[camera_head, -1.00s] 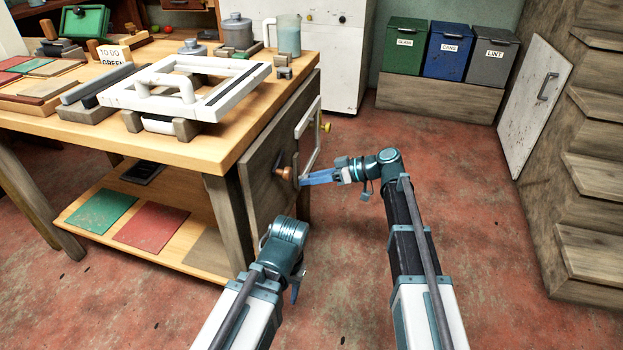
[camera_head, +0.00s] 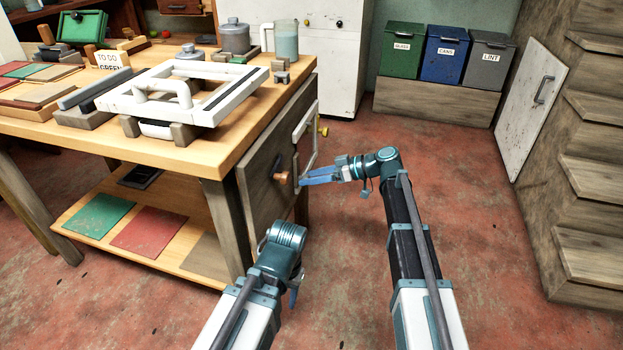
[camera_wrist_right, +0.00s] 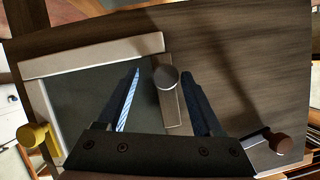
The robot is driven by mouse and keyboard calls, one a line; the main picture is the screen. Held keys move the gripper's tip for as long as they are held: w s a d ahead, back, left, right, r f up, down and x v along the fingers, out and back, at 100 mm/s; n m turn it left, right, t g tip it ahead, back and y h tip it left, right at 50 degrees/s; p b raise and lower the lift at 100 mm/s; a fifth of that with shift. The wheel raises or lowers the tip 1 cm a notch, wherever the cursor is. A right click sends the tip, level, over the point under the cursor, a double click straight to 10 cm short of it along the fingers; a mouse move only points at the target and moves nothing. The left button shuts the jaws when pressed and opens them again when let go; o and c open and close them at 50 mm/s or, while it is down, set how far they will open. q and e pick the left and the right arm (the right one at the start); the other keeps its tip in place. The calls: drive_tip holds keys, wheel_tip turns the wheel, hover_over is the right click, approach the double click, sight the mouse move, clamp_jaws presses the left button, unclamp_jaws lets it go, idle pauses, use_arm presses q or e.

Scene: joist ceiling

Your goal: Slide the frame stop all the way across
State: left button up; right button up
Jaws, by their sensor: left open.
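An upright grey-brown board (camera_head: 262,160) stands at the table's end, with a white frame (camera_head: 309,135) on it. The right wrist view shows the white frame (camera_wrist_right: 95,52) around a dark panel. A wooden bar with a round knob (camera_wrist_right: 166,79), seemingly the frame stop, lies at the panel's right side. My right gripper (camera_head: 303,180) is open; its fingers (camera_wrist_right: 161,80) are on either side of the knob, with gaps visible. My left gripper (camera_head: 295,290) hangs low in front of the board, away from it; its fingers are mostly hidden.
A yellow knob (camera_wrist_right: 36,134) sits beyond the frame's left side, and a brown knob (camera_wrist_right: 283,140) at the board's right. Bins (camera_head: 445,52) stand at the back.

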drive_tip(key=p+v, duration=0.5)
drive_tip(key=v, duration=0.8)
drive_tip(key=shift+d+r, duration=0.15)
drive_tip(key=shift+d, duration=0.2)
drive_tip(key=shift+s, duration=0.1)
